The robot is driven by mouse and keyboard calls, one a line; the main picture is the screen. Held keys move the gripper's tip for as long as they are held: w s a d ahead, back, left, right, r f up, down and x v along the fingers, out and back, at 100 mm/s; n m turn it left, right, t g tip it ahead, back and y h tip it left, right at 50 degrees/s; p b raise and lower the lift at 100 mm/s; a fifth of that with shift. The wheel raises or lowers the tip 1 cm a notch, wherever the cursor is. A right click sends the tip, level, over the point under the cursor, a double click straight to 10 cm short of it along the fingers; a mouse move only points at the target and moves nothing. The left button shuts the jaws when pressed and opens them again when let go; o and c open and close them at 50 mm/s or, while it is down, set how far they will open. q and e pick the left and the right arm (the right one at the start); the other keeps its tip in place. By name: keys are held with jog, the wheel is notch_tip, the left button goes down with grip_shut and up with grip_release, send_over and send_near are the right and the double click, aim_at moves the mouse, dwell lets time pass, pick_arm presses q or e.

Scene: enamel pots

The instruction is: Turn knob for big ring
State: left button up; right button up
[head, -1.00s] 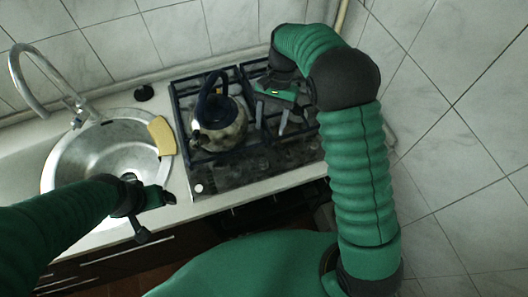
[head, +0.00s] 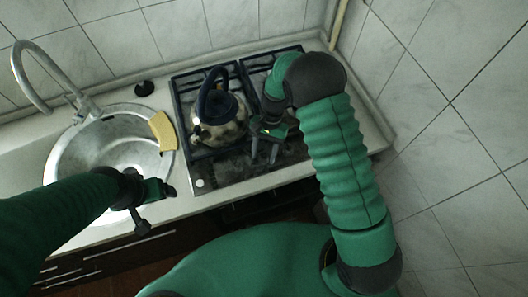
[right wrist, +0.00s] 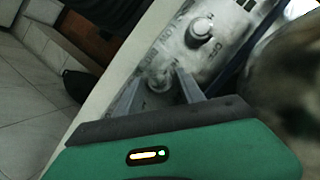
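The stove (head: 230,168) has a front control panel; one pale knob (head: 200,183) shows at its left end in the head view. In the right wrist view a pale round knob (right wrist: 160,76) appears between my right fingertips, and a second knob (right wrist: 201,31) lies beyond it. My right gripper (head: 265,156) is over the right part of the panel, pointing down; its fingers (right wrist: 158,86) are apart. I cannot tell whether they touch the knob. My left gripper (head: 154,206) has its fingers apart and is empty, in front of the sink. Which knob serves the big ring is unclear.
A patterned kettle (head: 219,124) with a dark handle stands on the grates, close left of my right gripper. The sink (head: 105,155), faucet (head: 85,105) and yellow sponge (head: 163,131) are at left. A tiled wall (head: 460,140) bounds the right side.

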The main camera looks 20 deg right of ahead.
grip_shut()
jog(key=shift+r+m, duration=0.15)
jog(key=shift+m, duration=0.15)
jog(key=shift+o, duration=1.3)
grip_release()
jog(key=b+v, duration=0.1)
jog(key=v, duration=1.5)
jog(key=shift+d+r, duration=0.25)
jog(key=shift+d, duration=0.1)
